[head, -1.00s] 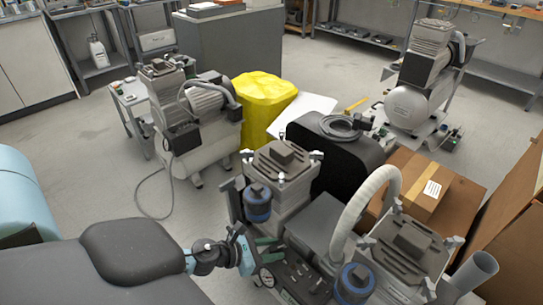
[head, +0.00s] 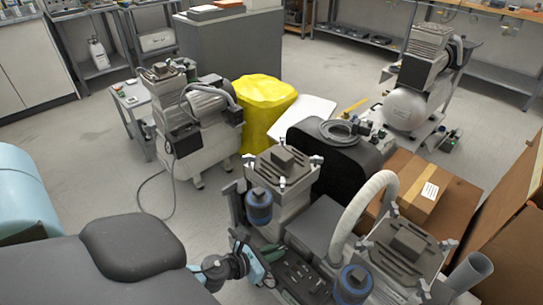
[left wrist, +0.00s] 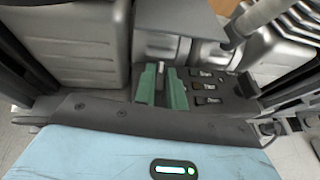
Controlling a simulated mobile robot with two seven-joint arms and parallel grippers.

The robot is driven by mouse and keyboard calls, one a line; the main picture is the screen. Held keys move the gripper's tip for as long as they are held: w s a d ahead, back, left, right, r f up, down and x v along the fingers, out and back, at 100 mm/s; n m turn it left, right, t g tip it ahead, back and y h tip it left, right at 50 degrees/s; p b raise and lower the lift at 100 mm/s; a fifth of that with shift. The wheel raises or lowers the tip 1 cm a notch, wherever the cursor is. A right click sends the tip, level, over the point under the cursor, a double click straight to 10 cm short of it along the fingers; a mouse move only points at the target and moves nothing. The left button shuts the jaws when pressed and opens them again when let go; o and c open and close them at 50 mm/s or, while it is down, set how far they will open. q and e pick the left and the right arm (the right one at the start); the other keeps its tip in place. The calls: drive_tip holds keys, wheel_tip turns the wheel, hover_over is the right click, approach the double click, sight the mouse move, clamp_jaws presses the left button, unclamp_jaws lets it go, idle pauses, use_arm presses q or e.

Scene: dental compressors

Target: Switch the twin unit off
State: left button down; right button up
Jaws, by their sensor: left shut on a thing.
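The twin unit (head: 318,225) stands in the foreground of the head view, with two grey ribbed pump heads, two dark blue canisters and a pale hose. Its dark control panel (head: 292,272) lies low between the pumps. It also shows in the left wrist view (left wrist: 228,100), with several small black switches (left wrist: 206,86). My left gripper (head: 271,251) is at the panel's left end. In the left wrist view its green fingers (left wrist: 162,86) are close together around a small pale lever (left wrist: 161,68), partly hidden by them. My right gripper is not in view.
Another compressor (head: 195,115) stands at the back left, and one with a white tank (head: 408,105) at the back right. A yellow-covered object (head: 262,105), a black case (head: 335,165) and cardboard boxes (head: 425,190) crowd behind the twin unit.

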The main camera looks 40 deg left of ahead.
use_arm(q)
drive_tip(key=shift+d+r+n+y+p, duration=0.1)
drive_tip(key=shift+r+n+y+p, duration=0.15)
drive_tip(key=shift+n+y, duration=0.25)
drive_tip(key=shift+f+n+t+y+p, duration=0.2)
drive_tip(key=shift+n+t+y+p, duration=0.15)
drive_tip(key=shift+n+y, duration=0.2)
drive_tip(key=c, duration=1.5)
unclamp_jaws()
drive_tip(key=shift+o, duration=0.2)
drive_tip(key=shift+s, duration=0.1)
